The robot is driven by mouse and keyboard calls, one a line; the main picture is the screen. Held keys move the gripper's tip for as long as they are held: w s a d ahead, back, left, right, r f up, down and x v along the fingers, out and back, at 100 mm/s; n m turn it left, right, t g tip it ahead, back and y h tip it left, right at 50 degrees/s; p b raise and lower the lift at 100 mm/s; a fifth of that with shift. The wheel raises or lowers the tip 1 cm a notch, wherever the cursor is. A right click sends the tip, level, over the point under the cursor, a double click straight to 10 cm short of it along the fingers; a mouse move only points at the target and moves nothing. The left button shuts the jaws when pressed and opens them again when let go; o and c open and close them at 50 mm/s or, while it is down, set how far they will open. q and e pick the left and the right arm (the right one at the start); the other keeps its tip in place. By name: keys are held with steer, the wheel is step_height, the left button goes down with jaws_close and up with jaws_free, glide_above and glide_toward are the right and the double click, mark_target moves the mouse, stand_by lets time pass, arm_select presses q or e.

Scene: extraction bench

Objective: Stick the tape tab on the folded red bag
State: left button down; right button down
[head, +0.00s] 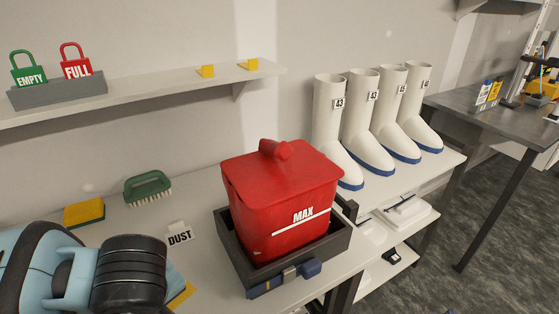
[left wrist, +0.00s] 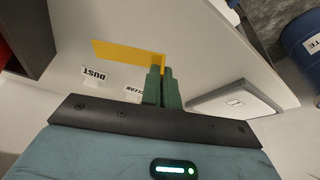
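The folded red bag (head: 282,200) sits upright in a dark tray (head: 237,255), its top rolled down into a short knob. White "MAX" lettering and a line mark its front. My left arm comes in at the lower left, hiding the gripper's fingers in the head view. In the left wrist view my left gripper (left wrist: 163,70) has its green fingers together at the right end of the yellow tape tab (left wrist: 120,53), apparently pinching it. A yellow edge also shows beside my arm in the head view (head: 181,297). My right gripper is out of view.
A white "DUST" card (head: 180,235), green brush (head: 148,187) and yellow sponge (head: 84,213) are on the bench left of the tray. White boots (head: 327,115) stand to the right. A shelf (head: 160,86) holds "EMPTY" (head: 29,71) and "FULL" (head: 76,63) tags.

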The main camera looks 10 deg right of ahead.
arm_select(q)
steer(key=a+r+m+h, duration=0.2)
steer(key=a+r+m, duration=0.1)
steer(key=a+m, duration=0.4)
steer(key=shift+w+a+r+t+h, duration=0.15)
steer(key=shift+w+a+t+h, duration=0.15)
steer(key=shift+a+t+h, duration=0.1)
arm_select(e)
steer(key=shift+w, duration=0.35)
arm_select(q)
steer(key=shift+d, duration=0.15)
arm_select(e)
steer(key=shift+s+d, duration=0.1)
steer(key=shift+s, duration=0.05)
